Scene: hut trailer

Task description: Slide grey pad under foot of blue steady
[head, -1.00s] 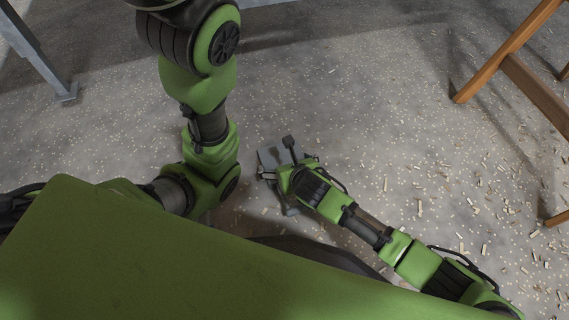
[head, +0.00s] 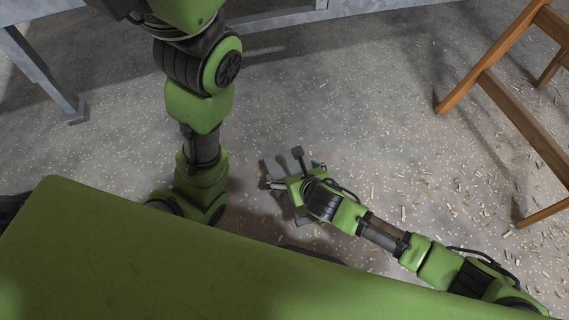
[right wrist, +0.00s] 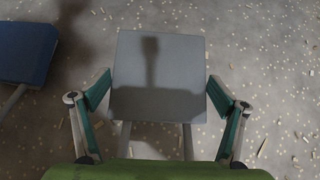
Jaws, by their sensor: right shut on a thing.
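The grey pad (right wrist: 158,78) is a flat, square plate in the middle of the right wrist view, with two pale grey strips running from its near edge toward my wrist. My right gripper (right wrist: 160,92) has one finger at each side of the pad and is shut on it. In the head view the gripper (head: 292,183) is low over the floor, and part of the grey pad (head: 284,163) shows beyond it. A blue block (right wrist: 24,52) with a grey leg, perhaps part of the blue steady, is cut off at the left of the wrist view. My left gripper is out of view.
A wooden trestle (head: 508,98) stands at the right. A grey metal leg (head: 45,75) stands at the upper left, and a metal rail (head: 290,18) crosses the top. Wood chips litter the concrete floor (head: 370,110), which is open between the gripper and the trestle.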

